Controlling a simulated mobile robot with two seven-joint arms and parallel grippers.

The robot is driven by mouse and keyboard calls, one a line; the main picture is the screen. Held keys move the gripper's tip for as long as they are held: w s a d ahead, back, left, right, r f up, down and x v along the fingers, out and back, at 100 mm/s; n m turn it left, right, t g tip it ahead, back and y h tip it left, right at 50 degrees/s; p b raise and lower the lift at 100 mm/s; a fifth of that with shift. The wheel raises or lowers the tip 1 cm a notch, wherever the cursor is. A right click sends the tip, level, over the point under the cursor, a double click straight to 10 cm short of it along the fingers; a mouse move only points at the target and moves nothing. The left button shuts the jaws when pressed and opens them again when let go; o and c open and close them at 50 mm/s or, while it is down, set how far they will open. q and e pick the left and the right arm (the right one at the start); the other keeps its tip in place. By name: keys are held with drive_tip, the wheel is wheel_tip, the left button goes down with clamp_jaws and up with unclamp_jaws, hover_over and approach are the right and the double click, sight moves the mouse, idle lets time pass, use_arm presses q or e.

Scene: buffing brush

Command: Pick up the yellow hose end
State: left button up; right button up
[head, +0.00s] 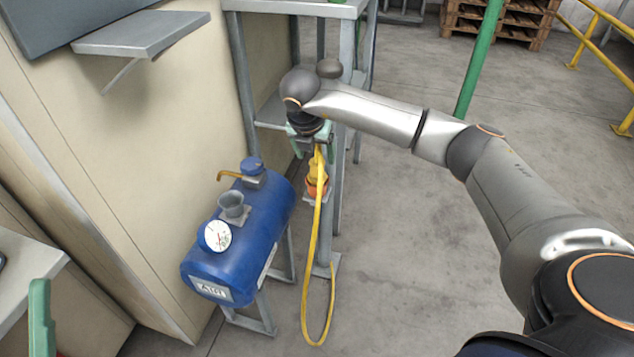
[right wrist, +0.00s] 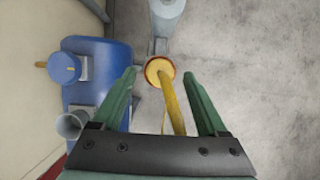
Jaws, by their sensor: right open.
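The yellow hose (head: 311,270) hangs in a long loop beside a grey post. Its upper part ends in a thicker yellow-orange piece (head: 317,172) at the post, just below my right gripper (head: 312,153). In the right wrist view, the hose (right wrist: 172,108) runs between the two green fingers of my right gripper (right wrist: 159,76), which are open with gaps on both sides. A round yellow disc with a red rim (right wrist: 158,70) shows near the fingertips. A green finger, apparently of my left gripper (head: 40,315), shows at the lower left; its other finger is out of view.
A blue tank (head: 240,245) with a white gauge (head: 217,236) and a bent brass pipe stands left of the hose. A grey metal frame (head: 245,85) rises behind, beside a beige cabinet (head: 150,180).

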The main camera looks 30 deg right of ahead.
sight(317, 163)
drive_tip(key=f, duration=0.1)
drive_tip(key=f+b, duration=0.2)
drive_tip(key=f, duration=0.1)
drive_tip(key=shift+w+d+f, duration=0.1)
drive_tip(key=shift+d, duration=0.2)
drive_tip(key=shift+w+d+f, duration=0.15)
drive_tip(key=shift+f, duration=0.2)
drive_tip(key=shift+c, duration=0.2)
drive_tip(key=shift+r, duration=0.1)
clamp_jaws()
